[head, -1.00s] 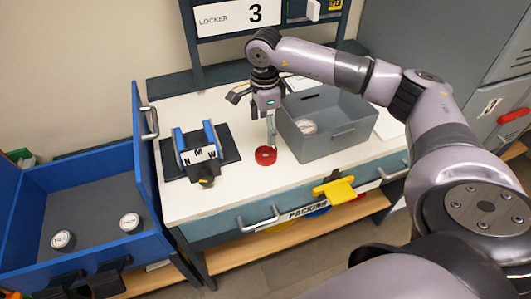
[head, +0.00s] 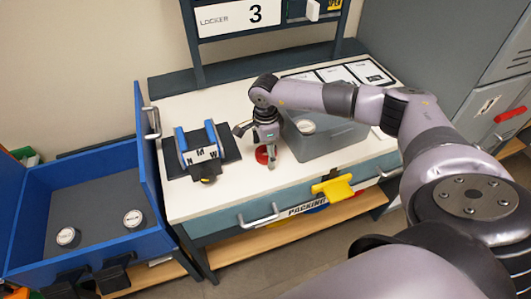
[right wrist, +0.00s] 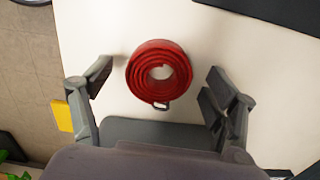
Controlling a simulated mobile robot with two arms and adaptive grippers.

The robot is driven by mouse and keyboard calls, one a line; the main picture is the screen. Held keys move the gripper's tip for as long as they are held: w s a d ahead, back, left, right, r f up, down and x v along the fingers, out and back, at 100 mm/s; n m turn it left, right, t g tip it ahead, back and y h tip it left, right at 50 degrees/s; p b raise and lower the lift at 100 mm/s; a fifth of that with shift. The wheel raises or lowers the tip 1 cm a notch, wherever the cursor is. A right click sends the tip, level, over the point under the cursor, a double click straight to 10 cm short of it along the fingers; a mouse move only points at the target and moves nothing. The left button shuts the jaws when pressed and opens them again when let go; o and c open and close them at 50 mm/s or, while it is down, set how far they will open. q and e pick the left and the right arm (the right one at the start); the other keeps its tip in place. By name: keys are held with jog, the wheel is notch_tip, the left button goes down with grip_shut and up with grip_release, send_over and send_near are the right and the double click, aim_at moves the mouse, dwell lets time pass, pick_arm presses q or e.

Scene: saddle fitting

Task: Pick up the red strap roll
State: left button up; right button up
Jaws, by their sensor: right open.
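The red strap roll (head: 262,156) lies flat on the white tabletop (head: 215,195), between the blue-sided holder and the grey bin. My right gripper (head: 256,146) is over it in the head view and partly covers it. In the right wrist view the roll (right wrist: 148,86) shows as a spiral coil with a small dark buckle at its lower edge. My right gripper is open there, with one finger on each side of the roll and a gap to both. My left gripper is not in view.
A grey bin (head: 335,142) with a white-topped round item stands close to the right of the gripper. A blue-sided holder (head: 201,153) marked with letters stands on a dark pad at left. A blue drawer (head: 98,195) holds two white-topped round items. The front tabletop is clear.

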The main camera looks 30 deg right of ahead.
jog(key=shift+c, duration=0.4)
jog(key=c, duration=1.3)
jog(key=shift+o, duration=0.2)
jog(key=shift+r, duration=0.15)
